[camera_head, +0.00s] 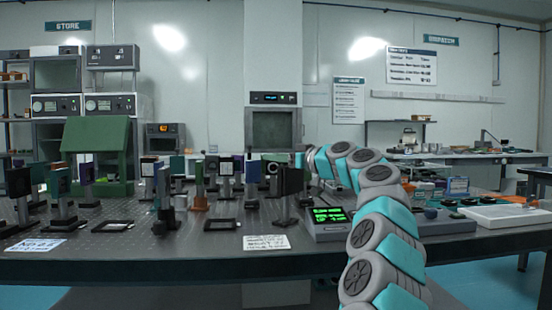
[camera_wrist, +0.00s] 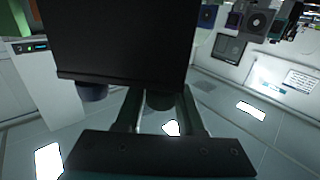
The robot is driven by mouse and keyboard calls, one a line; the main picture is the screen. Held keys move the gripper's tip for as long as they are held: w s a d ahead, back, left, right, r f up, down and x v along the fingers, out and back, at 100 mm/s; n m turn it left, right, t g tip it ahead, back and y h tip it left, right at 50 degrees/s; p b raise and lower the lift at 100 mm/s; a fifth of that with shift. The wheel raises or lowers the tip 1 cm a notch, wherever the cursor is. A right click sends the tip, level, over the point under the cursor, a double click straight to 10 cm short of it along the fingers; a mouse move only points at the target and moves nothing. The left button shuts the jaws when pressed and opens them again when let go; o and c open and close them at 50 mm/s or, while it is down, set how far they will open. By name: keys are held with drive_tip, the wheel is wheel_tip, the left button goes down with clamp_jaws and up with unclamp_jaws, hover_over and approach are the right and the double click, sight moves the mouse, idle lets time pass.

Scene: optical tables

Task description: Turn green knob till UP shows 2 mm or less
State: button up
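In the wrist view a large dark panel (camera_wrist: 120,40) fills the upper left. Two dark round knobs show at its lower edge: a bluish one (camera_wrist: 92,93) at the left and a dark one (camera_wrist: 160,99) between the fingers of my gripper (camera_wrist: 160,112). The colour of the middle knob is too dark to be sure of. The fingers stand apart on either side of it; I cannot tell whether they touch it. In the head view a display box (camera_head: 330,215) shows green lines, too small to read. My gripper's fingertips are hidden there behind the bench parts.
Several upright optic mounts (camera_head: 291,182) crowd the optical table (camera_head: 150,250). Flat black frames (camera_head: 221,224) and paper notes (camera_head: 267,242) lie near its front edge. A white tray (camera_head: 505,217) lies at the right. A green hooded box (camera_head: 97,140) stands at the back left.

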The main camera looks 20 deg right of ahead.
clamp_jaws()
drive_tip(key=shift+f+b, duration=0.1)
drive_tip(key=shift+b, duration=0.25)
drive_tip(key=shift+w+d+m+t+h+b, duration=0.15)
drive_tip(key=shift+m+t+h+b, duration=0.1)
drive_tip(key=shift+m+h+b, duration=0.6)
drive_tip(key=shift+s+d+m+t+h+b, duration=0.15)
drive_tip(key=shift+m+t+h+b, duration=0.2)
drive_tip(key=shift+h+b, duration=0.55)
drive_tip(key=shift+w+d+m+t+h+b, duration=0.2)
drive_tip(key=shift+m+h+b, duration=0.4)
drive_tip(key=shift+h, duration=0.65)
